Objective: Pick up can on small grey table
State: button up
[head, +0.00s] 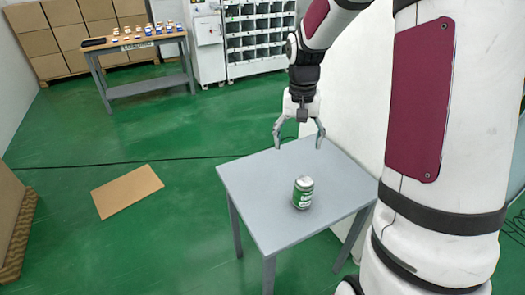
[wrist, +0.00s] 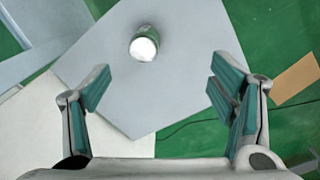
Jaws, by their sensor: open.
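A green can with a light top (head: 303,192) stands upright on the small grey table (head: 262,180), near the middle of its top. In the wrist view the can (wrist: 144,43) shows from above, beyond the fingertips and a little left of the midline between them. The grey table (wrist: 190,40) fills the middle of that view. My gripper (head: 299,138) hangs fingers down above the far part of the table, apart from the can. Its two fingers (wrist: 158,82) are spread wide with nothing between them.
A white wall or panel (head: 345,100) stands close behind the table on the right. A workbench with small boxes (head: 140,42) is far back left. A flat cardboard sheet (head: 127,191) lies on the green floor. The rest of the tabletop is clear.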

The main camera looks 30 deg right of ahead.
jog(key=m+g+y, duration=0.1)
jog(key=m, duration=0.1)
send_over(304, 179)
jog(key=f, duration=1.1)
jog(key=shift+w+d, duration=0.3)
jog(key=shift+w, duration=0.1)
jog(key=f, duration=0.5)
jog(key=s+f+p, duration=0.1)
jog(key=f, duration=0.2)
jog(key=shift+a+f, duration=0.25)
jog(key=shift+a, duration=0.1)
jog(key=shift+s+a+f+p, duration=0.1)
jog(key=shift+s+f+p, duration=0.1)
jog(key=shift+f, duration=1.2)
jog(key=shift+s+f+p, duration=0.2)
jog(key=shift+f, duration=1.2)
jog(key=shift+c, duration=0.4)
jog(key=c, duration=1.5)
jog(key=shift+r, duration=0.1)
